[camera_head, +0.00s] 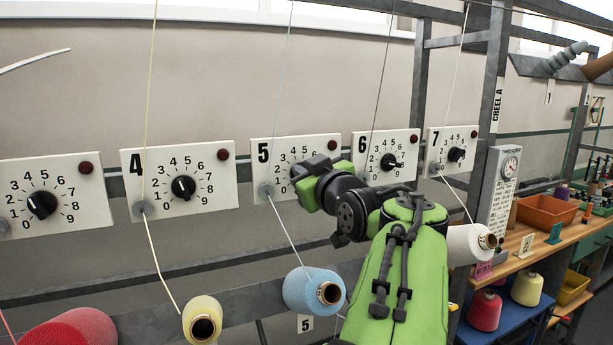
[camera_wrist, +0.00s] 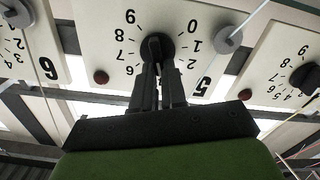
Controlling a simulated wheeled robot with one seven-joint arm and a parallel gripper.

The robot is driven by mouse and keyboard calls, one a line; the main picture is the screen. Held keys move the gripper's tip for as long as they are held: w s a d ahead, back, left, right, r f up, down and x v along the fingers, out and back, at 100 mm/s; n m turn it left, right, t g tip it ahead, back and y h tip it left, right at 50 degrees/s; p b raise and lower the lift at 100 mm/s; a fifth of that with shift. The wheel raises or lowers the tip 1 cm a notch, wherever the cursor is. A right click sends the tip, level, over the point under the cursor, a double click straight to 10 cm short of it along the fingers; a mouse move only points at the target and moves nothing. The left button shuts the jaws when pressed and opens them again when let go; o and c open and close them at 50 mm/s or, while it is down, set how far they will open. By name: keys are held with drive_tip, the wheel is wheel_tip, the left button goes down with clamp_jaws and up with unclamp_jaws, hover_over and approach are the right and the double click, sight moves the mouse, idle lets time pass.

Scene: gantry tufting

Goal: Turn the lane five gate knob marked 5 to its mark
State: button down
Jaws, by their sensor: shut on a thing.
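The lane five plate (camera_head: 261,153), marked 5, is on the rail in the head view. Its knob is hidden there behind my gripper (camera_head: 303,180). In the wrist view, which is upside down, the black lane five knob (camera_wrist: 157,44) sits in the middle of its dial of numbers. My gripper (camera_wrist: 158,72) has its two dark fingers closed on this knob from the front. The fingers cover part of the dial, and I cannot tell clearly where the pointer stands. A dark red button (camera_head: 333,145) is at the plate's upper right corner.
Similar knob plates flank it: the lane four plate (camera_head: 212,193) on the left and the lane six plate (camera_head: 404,148) on the right. Yarn runs through a grey disc (camera_head: 265,192) beside the dial. A blue yarn cone (camera_head: 301,287) is below.

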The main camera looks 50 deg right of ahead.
drive_tip(key=n+b, duration=0.6)
drive_tip(key=n, duration=0.1)
drive_tip(key=a+f+n+b, duration=0.1)
drive_tip(key=n+b, duration=0.2)
drive_tip(key=shift+w+n, duration=0.3)
drive_tip(key=shift+n, duration=0.1)
idle(0.4)
drive_tip(key=c, duration=1.2)
unclamp_jaws()
drive_tip(key=shift+s, duration=0.1)
drive_tip(key=v, duration=1.5)
drive_tip(key=shift+s+a+f+b, duration=0.1)
drive_tip(key=shift+s+a+b, duration=0.05)
drive_tip(key=shift+s+b, duration=0.15)
